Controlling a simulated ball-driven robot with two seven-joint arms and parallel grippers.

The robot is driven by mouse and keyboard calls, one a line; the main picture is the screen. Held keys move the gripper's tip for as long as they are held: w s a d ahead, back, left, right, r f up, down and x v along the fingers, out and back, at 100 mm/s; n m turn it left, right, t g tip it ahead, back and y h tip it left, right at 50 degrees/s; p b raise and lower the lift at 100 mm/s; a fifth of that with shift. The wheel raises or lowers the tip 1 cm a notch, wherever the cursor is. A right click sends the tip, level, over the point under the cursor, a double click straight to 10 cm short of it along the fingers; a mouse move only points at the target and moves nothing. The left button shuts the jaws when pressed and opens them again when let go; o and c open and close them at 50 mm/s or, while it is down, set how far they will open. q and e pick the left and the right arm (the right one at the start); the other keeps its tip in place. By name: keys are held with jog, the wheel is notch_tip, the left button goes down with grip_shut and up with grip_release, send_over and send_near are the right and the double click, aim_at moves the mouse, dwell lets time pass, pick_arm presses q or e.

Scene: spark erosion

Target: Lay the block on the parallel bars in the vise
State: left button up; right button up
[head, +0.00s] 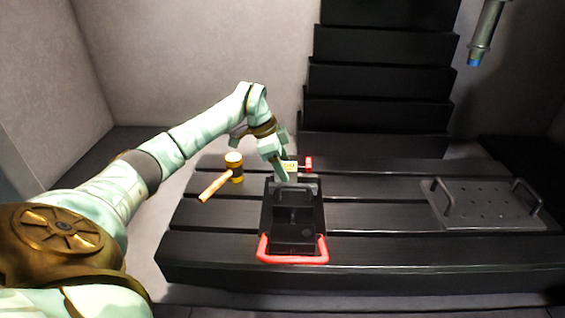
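The black vise (294,232) stands on the dark slatted table in the middle of the head view, with a red U-shaped handle (292,260) at its near end. My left gripper (283,172) reaches down over the vise's far end. A small pale piece with yellow marks (291,166) shows right beside the fingers; I cannot tell whether it is the block or whether the fingers touch it. The parallel bars cannot be made out inside the vise. Whether the gripper is open or shut is too small to tell. My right gripper is out of view.
A mallet (234,160) with a wooden handle lies left of the vise. A small red part (308,164) shows behind the vise. A perforated plate with two handles (487,204) lies at the right. The table between vise and plate is clear. A pipe (485,35) hangs top right.

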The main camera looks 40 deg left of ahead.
pick_arm(q)
jog(key=shift+d, duration=0.1)
jog(key=shift+r, duration=0.35)
jog(key=p+v, duration=0.2)
jog(key=v, duration=0.9)
jog(key=shift+r, duration=0.3)
jog(key=shift+f, duration=0.1)
